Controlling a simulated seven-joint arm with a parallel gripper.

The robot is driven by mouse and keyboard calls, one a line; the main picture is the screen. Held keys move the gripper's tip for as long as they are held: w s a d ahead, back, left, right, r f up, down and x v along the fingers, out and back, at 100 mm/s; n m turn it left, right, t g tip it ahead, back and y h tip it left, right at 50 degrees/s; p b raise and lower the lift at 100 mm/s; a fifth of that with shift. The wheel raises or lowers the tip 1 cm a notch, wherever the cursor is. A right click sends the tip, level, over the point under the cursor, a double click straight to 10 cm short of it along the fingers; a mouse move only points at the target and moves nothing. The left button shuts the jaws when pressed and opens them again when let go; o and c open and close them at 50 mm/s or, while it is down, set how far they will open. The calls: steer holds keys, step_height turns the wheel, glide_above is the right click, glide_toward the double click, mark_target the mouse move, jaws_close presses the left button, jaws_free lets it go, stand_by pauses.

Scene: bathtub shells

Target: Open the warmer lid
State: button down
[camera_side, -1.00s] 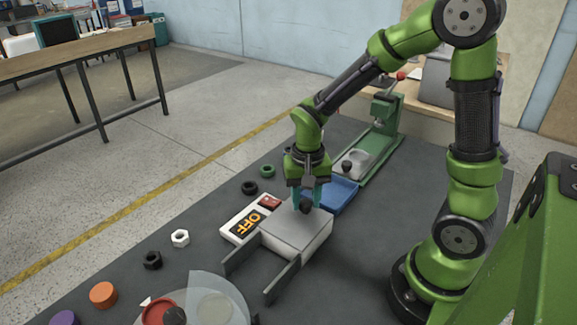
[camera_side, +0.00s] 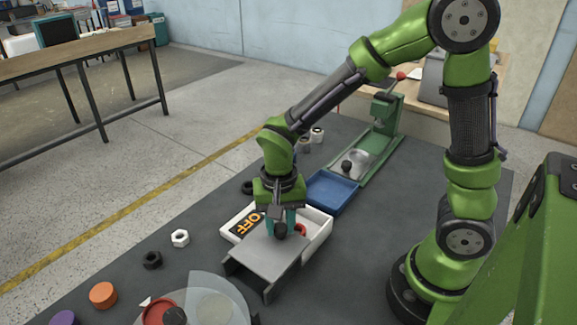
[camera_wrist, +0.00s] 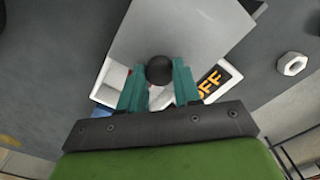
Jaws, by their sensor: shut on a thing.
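The warmer (camera_side: 318,236) is a white box with a black and orange "OFF" panel (camera_side: 250,224) on its left. Its grey sliding lid (camera_side: 262,256) is pulled out toward the front over dark rails, so the box is partly uncovered. A red item shows inside. My gripper (camera_side: 281,229) is shut on the black lid knob (camera_side: 281,231). In the wrist view, the teal fingers sit either side of the knob (camera_wrist: 160,70), with the grey lid (camera_wrist: 185,35) beyond.
A blue tray (camera_side: 332,190) and green press (camera_side: 378,150) stand behind the warmer. A white nut (camera_side: 180,238), a black nut (camera_side: 152,260) and an orange disc (camera_side: 103,295) lie to the left. A round clear-covered dish (camera_side: 200,305) is at the front.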

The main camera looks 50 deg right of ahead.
mark_target(279, 226)
steer(key=c, duration=0.8)
jaws_free()
steer(key=shift+r, duration=0.1)
step_height(279, 226, up, 17)
steer(key=shift+f, duration=0.1)
steer(key=s+d+n+t, duration=0.1)
steer(key=s+t, duration=0.1)
steer(key=s+d+n+t+y, duration=0.1)
steer(key=s+d+n+t, duration=0.1)
steer(key=s, duration=0.1)
steer(key=s+d+n+t+y, duration=0.1)
steer(key=s+d+n+t, duration=0.1)
steer(key=t, duration=0.1)
steer(key=shift+s+d, duration=0.1)
steer(key=shift+s, duration=0.1)
